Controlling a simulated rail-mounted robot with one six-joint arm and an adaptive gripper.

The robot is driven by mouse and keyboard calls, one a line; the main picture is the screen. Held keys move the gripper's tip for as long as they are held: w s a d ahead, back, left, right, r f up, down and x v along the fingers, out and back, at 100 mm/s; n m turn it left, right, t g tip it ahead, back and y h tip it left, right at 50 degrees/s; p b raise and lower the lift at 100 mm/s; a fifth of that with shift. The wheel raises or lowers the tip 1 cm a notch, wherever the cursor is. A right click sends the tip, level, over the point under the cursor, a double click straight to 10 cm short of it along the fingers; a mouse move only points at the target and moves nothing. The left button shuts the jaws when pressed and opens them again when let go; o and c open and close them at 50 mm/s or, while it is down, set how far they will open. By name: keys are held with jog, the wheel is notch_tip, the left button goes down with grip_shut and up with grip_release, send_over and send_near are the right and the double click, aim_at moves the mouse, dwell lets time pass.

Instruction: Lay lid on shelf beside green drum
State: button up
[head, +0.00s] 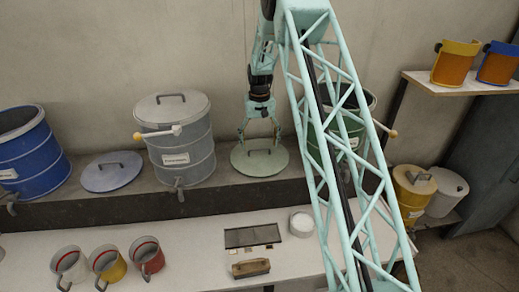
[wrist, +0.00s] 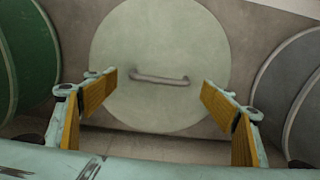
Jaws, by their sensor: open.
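The pale green lid (head: 260,158) lies flat on the concrete shelf (head: 230,196), between the grey drum and the green drum. In the wrist view the round lid (wrist: 160,40) has a bar handle (wrist: 160,80) across its middle. The green drum (head: 352,130) stands to the right of the lid, open on top and partly hidden behind my lattice arm. It also shows at the left of the wrist view (wrist: 25,65). My gripper (head: 260,138) is above the lid, its fingers spread on either side of the handle. In the wrist view the open gripper (wrist: 160,95) holds nothing.
A lidded grey drum (head: 180,150) stands left of the lid. A grey-blue lid (head: 112,172) and an open blue drum (head: 30,150) are farther left. Several mugs (head: 106,262), a dark tray (head: 252,236) and a white tub (head: 302,224) sit on the lower white bench.

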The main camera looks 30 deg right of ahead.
notch_tip(320, 180, up, 8)
dwell(0.5)
jog(key=shift+f, duration=0.1)
dwell(0.4)
